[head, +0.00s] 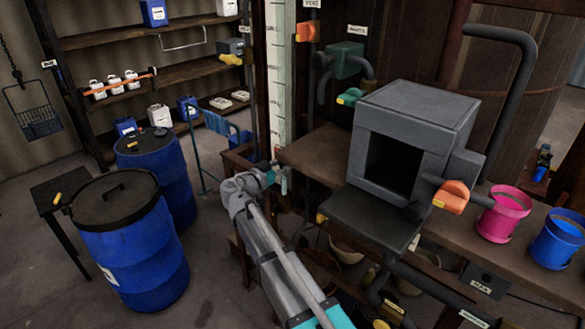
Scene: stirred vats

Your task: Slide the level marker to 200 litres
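A tall pale level scale (281,80) with graduation marks runs vertically at the top centre; its figures are too small to read. I cannot clearly pick out the level marker on it; it may be hidden or too small. My gripper (280,176) is at the foot of the scale, at the left end of the wooden bench (318,150). The fingers are small and partly hidden by my wrist, so I cannot tell whether they are open or hold anything.
An orange handle (306,31) and a green valve body (346,60) are right of the scale. A grey box (412,130) with a dark opening stands on the bench. Pink (503,214) and blue (558,240) buckets are at right. Blue drums (134,250) stand left on the floor.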

